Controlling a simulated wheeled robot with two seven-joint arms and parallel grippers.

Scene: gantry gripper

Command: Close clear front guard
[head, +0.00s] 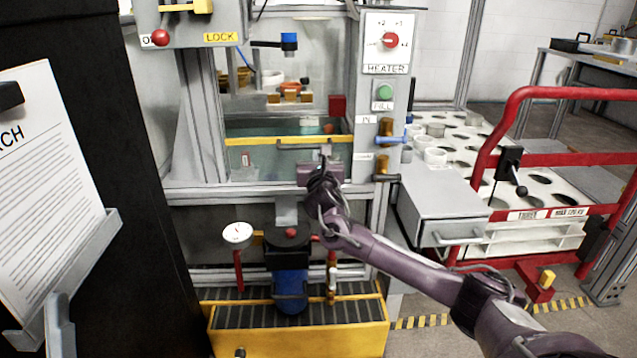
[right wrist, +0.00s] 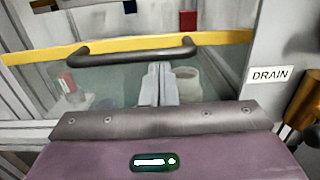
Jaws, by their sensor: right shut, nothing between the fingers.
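The clear front guard (head: 262,158) is a see-through panel with a yellow top edge and a dark bar handle (head: 303,141). It stands across the lower part of the machine's opening, with the space above its yellow edge open. The guard also shows in the right wrist view (right wrist: 110,85), with its handle (right wrist: 133,50) spanning the upper middle. My right gripper (head: 326,150) is shut and empty in front of the guard. In the right wrist view its fingertips (right wrist: 157,68) are just below the handle; I cannot tell whether they touch it. My left gripper is not in view.
A heater dial panel (head: 390,42) and a post with valves (head: 386,132) stand right of the opening. A grey drawer (head: 440,205) and red-railed cart (head: 560,93) are further right. A dark cabinet (head: 100,190) blocks the left. A yellow tray (head: 300,340) lies below.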

